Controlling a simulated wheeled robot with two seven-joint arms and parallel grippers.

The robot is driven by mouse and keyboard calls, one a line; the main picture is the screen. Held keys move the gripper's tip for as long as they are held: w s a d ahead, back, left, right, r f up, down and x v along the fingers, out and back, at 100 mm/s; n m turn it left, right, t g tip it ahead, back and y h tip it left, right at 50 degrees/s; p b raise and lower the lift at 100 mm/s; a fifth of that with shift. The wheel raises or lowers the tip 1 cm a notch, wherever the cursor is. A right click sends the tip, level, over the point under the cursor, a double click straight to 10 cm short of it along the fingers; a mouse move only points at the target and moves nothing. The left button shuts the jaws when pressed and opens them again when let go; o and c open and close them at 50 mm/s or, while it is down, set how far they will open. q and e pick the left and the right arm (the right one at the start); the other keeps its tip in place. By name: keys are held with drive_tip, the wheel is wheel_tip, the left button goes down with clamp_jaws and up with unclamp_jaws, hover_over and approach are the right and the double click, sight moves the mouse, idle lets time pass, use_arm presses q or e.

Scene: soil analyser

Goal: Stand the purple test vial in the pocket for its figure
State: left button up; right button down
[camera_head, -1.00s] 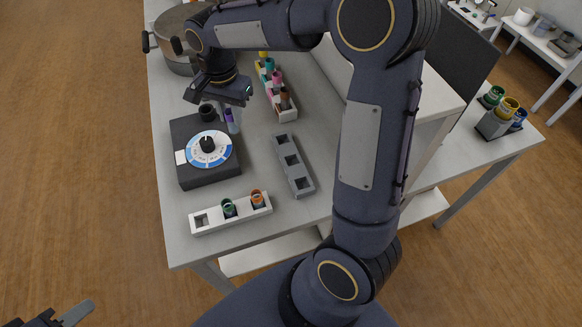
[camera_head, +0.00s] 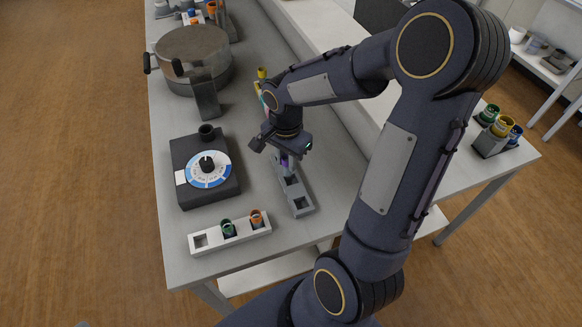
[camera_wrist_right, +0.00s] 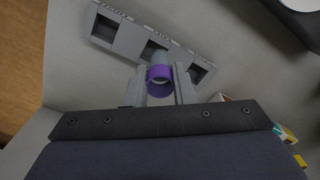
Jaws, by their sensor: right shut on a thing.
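The purple vial (camera_head: 285,162) is between the fingers of my right gripper (camera_head: 286,158), which is shut on it. In the right wrist view the vial's purple rim (camera_wrist_right: 160,73) faces the camera between the two fingers (camera_wrist_right: 160,90). The grey rack (camera_head: 305,210) has three square pockets in a row and lies under the gripper. The vial is over the rack's far part, near the middle and end pockets in the wrist view. I cannot tell whether its lower end is inside a pocket. My left gripper is out of view.
A black analyser (camera_head: 190,195) with a blue-white dial stands left of the grey rack. A white rack (camera_head: 235,238) with a green and an orange vial lies in front. A large pot (camera_head: 195,60) stands behind.

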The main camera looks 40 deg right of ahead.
drive_tip(key=shift+s+d+f, duration=0.15)
drive_tip(key=shift+f, duration=0.05)
drive_tip(key=f, duration=0.3)
drive_tip(key=shift+s+d+f, duration=0.15)
drive_tip(key=shift+s+d, duration=0.1)
drive_tip(key=shift+s, duration=0.05)
drive_tip(key=shift+f, duration=0.3)
drive_tip(key=shift+f, duration=0.15)
drive_tip(key=c, duration=1.2)
unclamp_jaws()
drive_tip(key=shift+c, duration=0.2)
